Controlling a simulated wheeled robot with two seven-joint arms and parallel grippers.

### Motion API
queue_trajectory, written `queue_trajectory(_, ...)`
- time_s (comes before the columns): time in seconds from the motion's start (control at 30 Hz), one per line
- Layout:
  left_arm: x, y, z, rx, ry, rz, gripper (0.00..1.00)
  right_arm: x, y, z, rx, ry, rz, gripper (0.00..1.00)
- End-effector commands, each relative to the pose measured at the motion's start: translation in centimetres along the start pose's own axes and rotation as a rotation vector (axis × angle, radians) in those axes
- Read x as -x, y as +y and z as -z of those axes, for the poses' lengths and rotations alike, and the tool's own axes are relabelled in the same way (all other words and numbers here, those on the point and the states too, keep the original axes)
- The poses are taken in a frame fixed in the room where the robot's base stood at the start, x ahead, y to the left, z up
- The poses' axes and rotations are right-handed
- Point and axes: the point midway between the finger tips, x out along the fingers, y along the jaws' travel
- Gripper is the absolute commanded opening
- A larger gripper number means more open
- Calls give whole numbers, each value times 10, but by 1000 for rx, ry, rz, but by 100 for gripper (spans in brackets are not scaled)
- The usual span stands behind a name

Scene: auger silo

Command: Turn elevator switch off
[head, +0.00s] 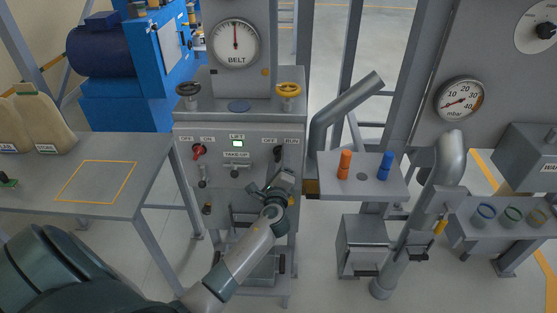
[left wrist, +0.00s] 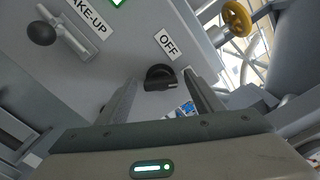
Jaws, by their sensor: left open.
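The grey control panel (head: 222,145) carries a black rotary switch (head: 278,153) under the labels OFF and RUN. In the left wrist view the black switch (left wrist: 160,77) shows below the OFF label (left wrist: 167,45), with a small light mark at its lower right; the RUN label is not visible there. My left gripper (head: 281,181) is open just below and in front of this switch. In the left wrist view its two fingers (left wrist: 159,88) lie on either side of the switch; I cannot tell whether they touch it. My right gripper is not in view.
A red switch (head: 199,151) labelled OFF and ON, a lit LIFT window (head: 237,143) and a TAKE-UP lever (head: 235,169) share the panel. Yellow (head: 288,89) and black (head: 188,89) handwheels sit above. A shelf (head: 399,184) with orange and blue pegs juts out at right.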

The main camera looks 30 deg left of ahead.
Motion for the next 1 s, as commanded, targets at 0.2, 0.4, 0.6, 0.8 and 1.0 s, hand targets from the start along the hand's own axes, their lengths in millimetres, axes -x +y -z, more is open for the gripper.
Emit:
queue_trajectory(0.2, 0, 0, 0, 0, 0, 0, 23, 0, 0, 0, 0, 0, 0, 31)
queue_trajectory(0.4, 0, 0, 0, 3, 0, -1, 20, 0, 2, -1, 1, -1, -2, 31)
queue_trajectory(0.6, 1, 2, 1, 33, 0, 0, 20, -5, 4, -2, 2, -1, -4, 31)
queue_trajectory(0.8, 1, 4, 2, 116, -1, -2, 20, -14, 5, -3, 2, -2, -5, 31)
queue_trajectory(1.0, 1, 5, 3, 255, -1, -1, 20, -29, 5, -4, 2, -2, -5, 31)
